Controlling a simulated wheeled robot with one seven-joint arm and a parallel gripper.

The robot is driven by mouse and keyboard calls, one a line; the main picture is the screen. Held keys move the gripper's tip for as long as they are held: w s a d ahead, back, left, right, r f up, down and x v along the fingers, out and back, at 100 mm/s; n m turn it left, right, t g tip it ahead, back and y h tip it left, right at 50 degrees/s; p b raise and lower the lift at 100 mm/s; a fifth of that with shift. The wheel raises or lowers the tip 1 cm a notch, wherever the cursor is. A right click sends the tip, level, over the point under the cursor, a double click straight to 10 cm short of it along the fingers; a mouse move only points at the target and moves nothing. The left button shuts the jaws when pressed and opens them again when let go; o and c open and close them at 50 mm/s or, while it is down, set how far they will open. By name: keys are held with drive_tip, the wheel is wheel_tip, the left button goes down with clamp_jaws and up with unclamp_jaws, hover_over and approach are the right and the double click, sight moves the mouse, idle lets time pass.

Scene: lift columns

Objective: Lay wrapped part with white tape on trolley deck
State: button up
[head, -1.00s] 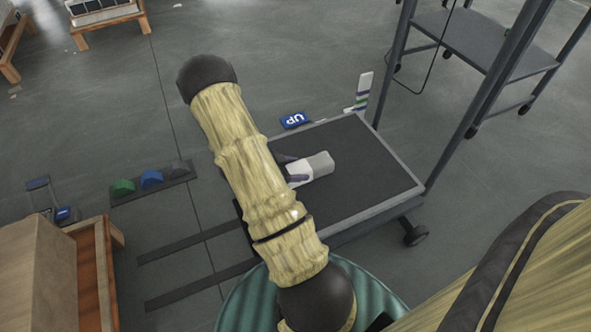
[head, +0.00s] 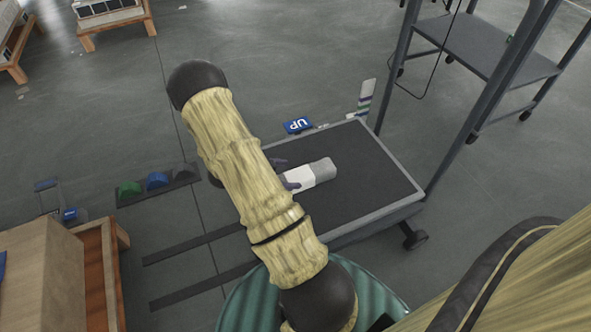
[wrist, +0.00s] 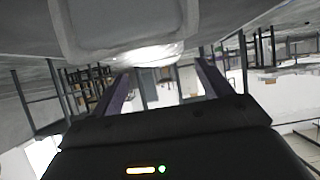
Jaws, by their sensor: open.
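The wrapped part (head: 322,169) is a grey block with a white tape band (head: 299,178) around its left end. It lies flat on the dark trolley deck (head: 375,178), near the middle. My gripper (head: 285,174) is open at the taped end, its purple fingers apart; the lower finger is close to the tape, and I cannot tell whether it touches. My forearm hides the gripper's body and the deck's left side. In the wrist view, a grey form with a bright white lower edge, likely the wrapped part (wrist: 120,25), fills the top, beyond the open fingers (wrist: 160,85).
A blue UP sign (head: 298,126) and a striped upright post (head: 366,98) stand at the deck's far edge. A grey shelf rack (head: 480,48) rises at right. A wooden crate (head: 100,270) is at lower left, near green, blue and grey blocks (head: 157,180).

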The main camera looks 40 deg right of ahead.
drive_tip(key=p+v, duration=0.3)
drive_tip(key=v, duration=0.3)
drive_tip(key=shift+r, duration=0.25)
drive_tip(key=shift+w+a+r, duration=0.1)
drive_tip(key=shift+w+a, duration=0.1)
drive_tip(key=shift+a, duration=0.4)
